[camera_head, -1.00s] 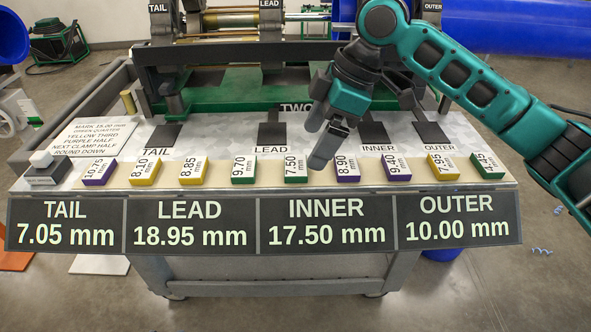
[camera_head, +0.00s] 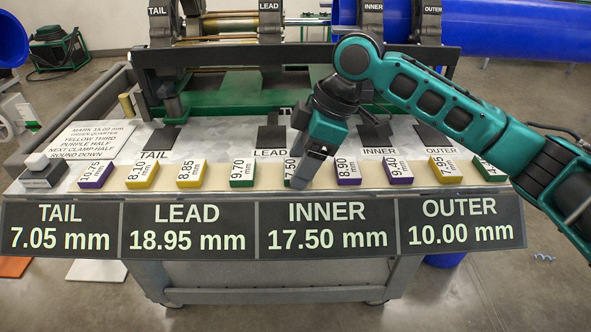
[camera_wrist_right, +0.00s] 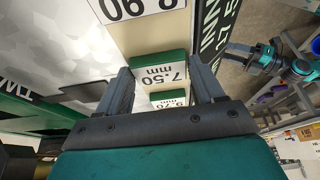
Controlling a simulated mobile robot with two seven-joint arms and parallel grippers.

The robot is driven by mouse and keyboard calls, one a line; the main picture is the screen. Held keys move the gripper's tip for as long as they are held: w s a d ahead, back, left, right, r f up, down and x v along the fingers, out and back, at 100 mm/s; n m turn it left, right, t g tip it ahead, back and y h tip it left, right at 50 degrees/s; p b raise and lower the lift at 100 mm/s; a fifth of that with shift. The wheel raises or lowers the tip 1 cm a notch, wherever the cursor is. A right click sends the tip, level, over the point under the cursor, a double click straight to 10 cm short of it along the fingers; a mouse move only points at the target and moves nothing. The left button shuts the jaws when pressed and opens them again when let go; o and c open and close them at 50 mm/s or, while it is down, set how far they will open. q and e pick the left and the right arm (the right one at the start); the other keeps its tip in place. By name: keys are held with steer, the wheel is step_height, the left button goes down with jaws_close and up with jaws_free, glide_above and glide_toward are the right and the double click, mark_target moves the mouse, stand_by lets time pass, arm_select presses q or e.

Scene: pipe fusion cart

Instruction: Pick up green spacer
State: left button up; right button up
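The green spacer labelled 7.50 (camera_head: 289,171) sits on the pale strip along the cart's front edge, partly hidden by my right gripper (camera_head: 299,182). In the right wrist view this spacer (camera_wrist_right: 161,62) shows between the two fingertips, with its white label facing up. My right gripper (camera_wrist_right: 160,82) is open, one finger to each side of it; I cannot tell whether they touch it. Another green spacer, labelled 9.70 (camera_head: 242,174), sits to the left. A third green spacer (camera_head: 490,169) is at the far right, partly behind my arm.
A purple spacer labelled 8.90 (camera_head: 347,172) is close on the right. Yellow and purple spacers stand along the same strip. Dark display panels (camera_head: 329,228) hang below the front edge. The clamp frame (camera_head: 225,60) stands behind.

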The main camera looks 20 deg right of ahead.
arm_select(q)
steer(key=shift+s+f, duration=0.15)
arm_select(e)
steer(key=c, duration=0.6)
steer(key=shift+r, duration=0.65)
arm_select(q)
steer(key=shift+s+a+r+y+p, duration=0.25)
steer(key=shift+a+r+p, duration=0.2)
steer(key=shift+p, duration=0.7)
steer(key=shift+s+a+r+y+p, duration=0.2)
steer(key=shift+a+r+p, duration=0.2)
steer(key=shift+p, duration=0.75)
arm_select(e)
step_height(320, 180, up, 19)
